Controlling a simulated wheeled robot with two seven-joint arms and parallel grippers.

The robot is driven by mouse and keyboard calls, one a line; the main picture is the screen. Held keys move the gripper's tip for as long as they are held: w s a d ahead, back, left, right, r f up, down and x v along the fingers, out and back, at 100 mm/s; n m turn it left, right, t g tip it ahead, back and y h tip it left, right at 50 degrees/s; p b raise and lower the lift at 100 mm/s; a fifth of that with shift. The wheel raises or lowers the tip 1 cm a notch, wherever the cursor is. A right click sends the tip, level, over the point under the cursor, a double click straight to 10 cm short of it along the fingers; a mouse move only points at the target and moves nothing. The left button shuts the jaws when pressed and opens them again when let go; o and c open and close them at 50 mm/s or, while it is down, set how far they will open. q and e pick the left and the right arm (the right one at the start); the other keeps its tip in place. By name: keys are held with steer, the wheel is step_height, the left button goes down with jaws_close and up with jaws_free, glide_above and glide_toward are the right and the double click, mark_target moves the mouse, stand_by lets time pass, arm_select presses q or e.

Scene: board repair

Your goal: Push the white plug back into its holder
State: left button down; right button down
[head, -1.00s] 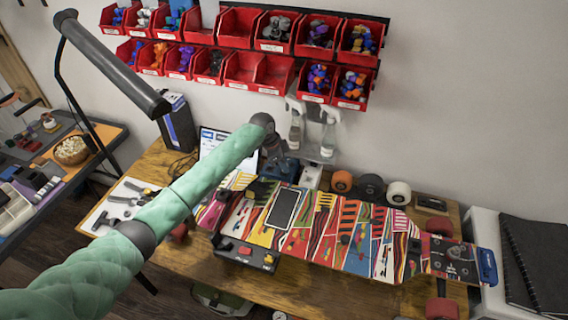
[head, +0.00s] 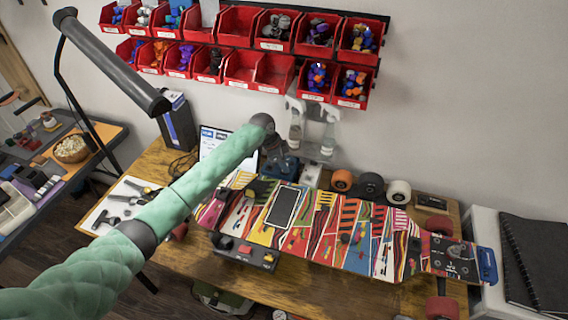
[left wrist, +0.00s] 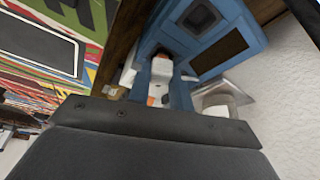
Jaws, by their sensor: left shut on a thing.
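In the left wrist view, the white plug (left wrist: 162,68) shows just ahead of my gripper's dark body, with a small orange patch near its lower end. My left gripper (left wrist: 160,92) is shut on it; blue parts flank the plug closely. A blue piece (left wrist: 235,38) with a grey square and a dark panel lies just beyond. I cannot tell which part is the holder, or how far the plug sits in it. In the head view my left gripper (head: 281,165) is low behind the skateboard, and the plug is not clearly visible there. My right gripper is not in view.
A patterned skateboard (head: 325,240) with a phone (head: 284,207) on it fills the workbench front. A small white box (head: 311,174), spray bottles (head: 328,140) and loose wheels (head: 370,186) stand close right of the gripper. Red bins (head: 238,27) hang on the wall above.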

arm_select(q)
steer(key=shift+f, duration=0.45)
steer(key=c, duration=1.3)
jaws_free()
steer(key=shift+c, duration=0.2)
steer(key=shift+o, duration=2.2)
steer(key=shift+r, duration=0.1)
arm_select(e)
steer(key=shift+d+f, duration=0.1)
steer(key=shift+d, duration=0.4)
arm_select(q)
steer(key=shift+r+p, duration=0.95)
steer(key=shift+r, duration=0.6)
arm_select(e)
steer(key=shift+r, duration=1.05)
